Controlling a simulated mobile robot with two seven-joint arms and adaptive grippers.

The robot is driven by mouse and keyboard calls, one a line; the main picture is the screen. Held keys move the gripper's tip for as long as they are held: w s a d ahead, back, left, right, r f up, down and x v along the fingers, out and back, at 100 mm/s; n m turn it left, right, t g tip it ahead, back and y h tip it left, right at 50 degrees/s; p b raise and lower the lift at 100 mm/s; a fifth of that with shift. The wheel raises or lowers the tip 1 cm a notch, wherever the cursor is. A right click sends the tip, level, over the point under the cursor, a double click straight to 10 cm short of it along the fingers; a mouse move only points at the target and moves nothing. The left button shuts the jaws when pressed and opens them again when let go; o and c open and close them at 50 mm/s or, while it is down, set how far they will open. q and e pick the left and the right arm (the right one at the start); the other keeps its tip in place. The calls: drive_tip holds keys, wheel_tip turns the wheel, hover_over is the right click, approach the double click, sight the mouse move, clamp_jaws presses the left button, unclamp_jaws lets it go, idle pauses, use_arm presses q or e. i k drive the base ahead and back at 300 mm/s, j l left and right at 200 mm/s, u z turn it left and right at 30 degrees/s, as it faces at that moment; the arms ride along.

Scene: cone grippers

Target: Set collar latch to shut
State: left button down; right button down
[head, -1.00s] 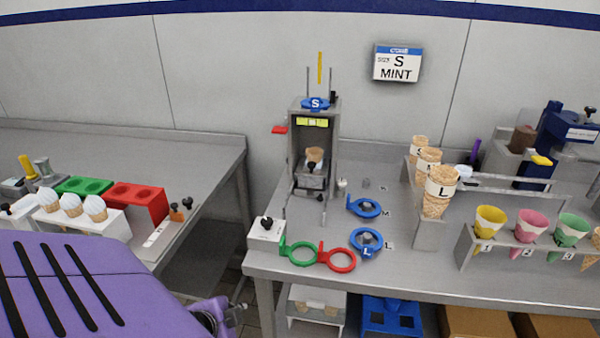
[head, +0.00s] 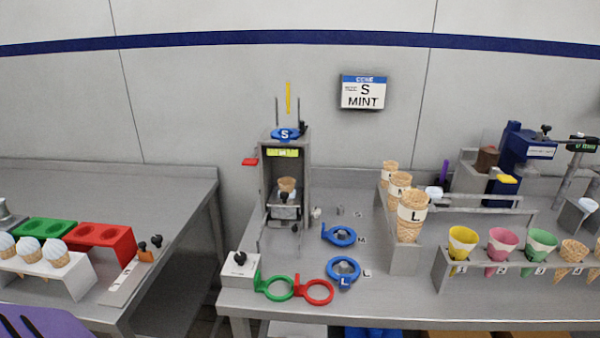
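A grey dispensing station (head: 305,185) stands at the back of the bench, left of centre. A blue collar marked S (head: 285,134) sits on its top, with a yellow strip upright above it. A small black part (head: 303,127) stands beside the collar; I cannot tell if it is the collar latch or how it is set. A small cone (head: 287,184) stands inside the station. A red tab (head: 250,161) sticks out on the station's left. Neither of my grippers shows; only a purple piece of my own body is at the lower left.
Blue collars M (head: 339,235) and L (head: 343,269) lie on the bench before the station. Green (head: 275,287) and red (head: 315,291) rings lie at the front edge. Cone racks stand to the right. A gap separates the left bench (head: 190,190).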

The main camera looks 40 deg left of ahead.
sight(302, 126)
drive_tip(key=i+u, duration=0.1)
drive_tip(key=u, duration=0.35)
drive_tip(key=i+u, duration=0.1)
drive_tip(key=u, duration=0.35)
drive_tip(key=i+l+u, duration=0.1)
drive_tip(key=u, duration=0.35)
